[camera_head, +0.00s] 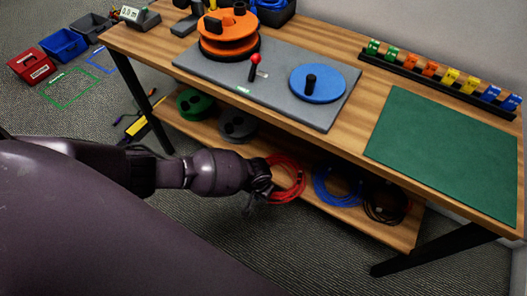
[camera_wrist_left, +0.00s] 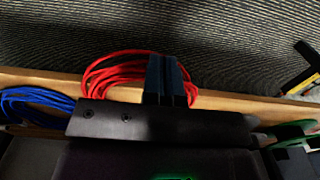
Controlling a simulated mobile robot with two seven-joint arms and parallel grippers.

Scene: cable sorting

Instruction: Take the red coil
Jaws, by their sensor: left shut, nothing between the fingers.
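The red coil (camera_head: 290,180) lies on the lower wooden shelf of the bench, left of the blue coil. My left gripper (camera_head: 256,200) is at the shelf's front edge, at the left side of the red coil, and hides part of it. In the left wrist view the dark fingers (camera_wrist_left: 167,80) are together, overlapping the red coil (camera_wrist_left: 115,67) in the picture. Red strands show on both sides of them. The fingers are shut with nothing held. I cannot tell whether they touch the coil. My right gripper is not in view.
A blue coil (camera_head: 336,188) and a black coil (camera_head: 386,204) lie farther right on the lower shelf (camera_head: 320,208). A green spool (camera_head: 194,103) and a grey spool (camera_head: 237,125) are to the left. The tabletop (camera_head: 330,130) overhangs the shelf. Open floor lies in front.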

